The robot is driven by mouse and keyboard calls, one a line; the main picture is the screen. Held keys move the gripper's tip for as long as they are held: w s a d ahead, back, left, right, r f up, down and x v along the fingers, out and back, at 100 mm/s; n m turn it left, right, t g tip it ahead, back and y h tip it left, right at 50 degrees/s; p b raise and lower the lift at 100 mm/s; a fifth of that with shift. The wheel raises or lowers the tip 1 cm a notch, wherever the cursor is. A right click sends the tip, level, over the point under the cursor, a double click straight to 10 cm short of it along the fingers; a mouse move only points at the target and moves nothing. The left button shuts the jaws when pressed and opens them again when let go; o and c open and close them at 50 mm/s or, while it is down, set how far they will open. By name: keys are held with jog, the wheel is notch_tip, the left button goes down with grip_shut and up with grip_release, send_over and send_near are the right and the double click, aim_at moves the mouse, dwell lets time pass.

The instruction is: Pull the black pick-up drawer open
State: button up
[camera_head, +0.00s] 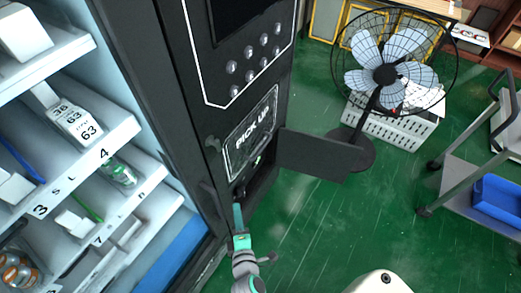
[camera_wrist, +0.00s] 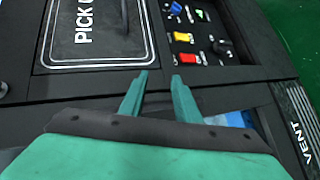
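The black pick-up drawer front (camera_head: 250,132), with white "PICK UP" lettering and a white outline, is set in the dark vending machine and looks flush with it. It also fills the upper left of the wrist view (camera_wrist: 97,50). My gripper (camera_head: 238,208) is low at the machine's front, below the drawer front. In the wrist view its two green fingers (camera_wrist: 159,78) are apart with nothing between them. Their tips are just below the drawer front's lower right corner. Whether they touch the machine cannot be told.
A black door (camera_head: 312,155) stands swung out to the right. A recess with coloured switches (camera_wrist: 190,40) lies beside the drawer front. Stocked shelves (camera_head: 75,185) are at left. A fan (camera_head: 385,75) and a cart (camera_head: 470,170) stand at right, with green floor (camera_head: 340,230) between.

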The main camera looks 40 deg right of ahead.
aim_at(261, 149)
jog(key=w+d+r+n+g+h, duration=0.1)
jog(key=w+d+h, duration=0.1)
jog(key=w+d, duration=0.3)
jog(key=w+d+r+g+h, duration=0.1)
jog(key=w+d+h, duration=0.1)
jog(key=w+d, duration=0.3)
jog(key=w+d+r+n+h, duration=0.1)
jog(key=w+d, duration=0.5)
jog(key=d, duration=0.5)
jog(key=shift+d+n+g+h, duration=0.2)
jog(key=shift+n+g+h, duration=0.1)
jog(key=shift+g+h, duration=0.1)
jog(key=shift+s, duration=0.1)
jog(key=shift+c, duration=0.6)
grip_shut()
